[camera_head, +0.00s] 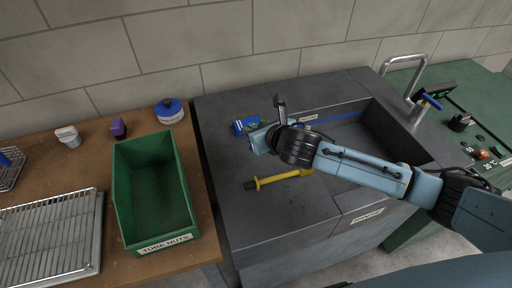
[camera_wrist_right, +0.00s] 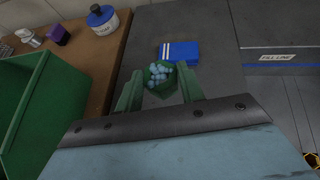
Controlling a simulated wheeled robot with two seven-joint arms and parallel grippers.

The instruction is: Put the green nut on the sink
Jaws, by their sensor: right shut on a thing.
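My right gripper (camera_head: 258,132) is over the left, flat part of the grey sink unit (camera_head: 223,180). In the wrist view the right gripper (camera_wrist_right: 158,82) is shut on a small green piece with pale blue lumps (camera_wrist_right: 160,74), which I take for the green nut. The nut sits between the two fingertips, above the dark grey top. I cannot tell whether it touches the surface. In the head view the nut is mostly hidden by the gripper. The sink basin (camera_head: 365,135) lies to the right, under my right forearm. My left gripper is out of view.
A blue striped block (camera_wrist_right: 180,52) lies just beyond the gripper. A yellow-handled tool (camera_head: 280,178) lies on the sink top, nearer me. A green bin (camera_head: 123,190) labelled TUBE NUTS stands on the brown table at left. A tall faucet (camera_head: 403,58) stands behind the basin.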

